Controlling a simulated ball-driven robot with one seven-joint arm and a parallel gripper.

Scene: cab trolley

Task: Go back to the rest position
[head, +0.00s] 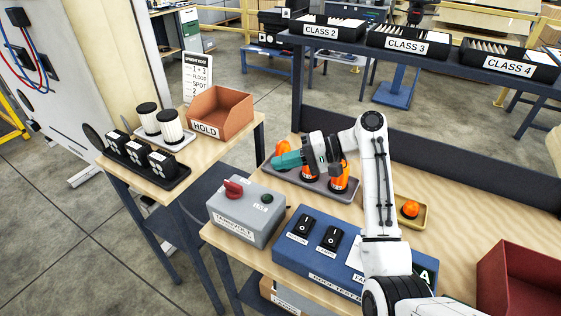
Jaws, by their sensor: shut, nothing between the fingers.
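My white arm rises from the lower right of the head view and bends over the workbench (460,240). My gripper (277,162), with teal fingers, is shut with nothing in it. It points left, above the grey tray (305,186) that bears orange items. One orange item (340,178) shows below my wrist and another (283,150) shows just beyond the fingers. The picture does not show clearly whether the fingers touch the tray or the items.
A grey box with a red knob (234,188) and a blue switch box (318,253) stand in front. A yellow tray (411,215) holds an orange item. A red bin (520,280) is at right. The HOLD bin (221,108) is on the left table. A shelf (420,53) runs behind.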

